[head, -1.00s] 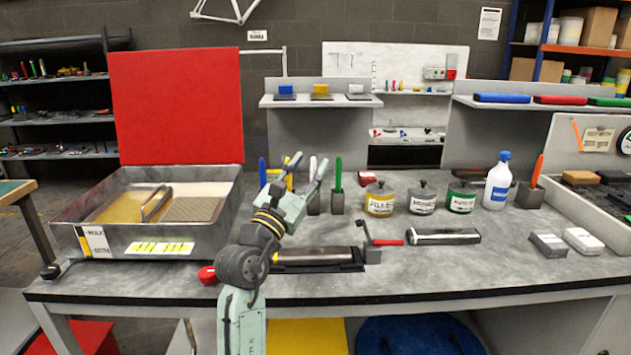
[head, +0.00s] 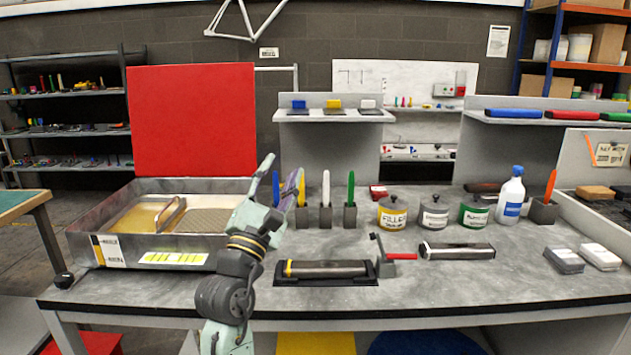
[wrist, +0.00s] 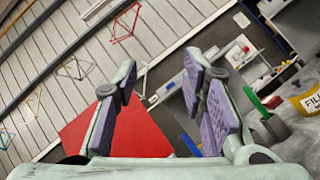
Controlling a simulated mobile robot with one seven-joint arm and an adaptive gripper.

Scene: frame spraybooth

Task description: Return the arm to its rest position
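My gripper (head: 280,180) is raised above the workbench (head: 330,225), in front of the upright coloured tools and beside the metal tray. It points up and away from me. In the wrist view my gripper (wrist: 158,92) has its two purple-padded fingers wide apart with nothing between them. Behind the fingers, the wrist view shows the red panel (wrist: 112,132) and the wall. The arm partly hides the right side of the tray and the blue-handled tool.
A metal tray (head: 128,252) stands on the left with the red panel (head: 192,120) behind it. A roller (head: 327,269) in a black holder lies near the front middle. Several labelled tins and a white spray bottle (head: 511,197) stand to the right. A shelf (head: 335,115) is above.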

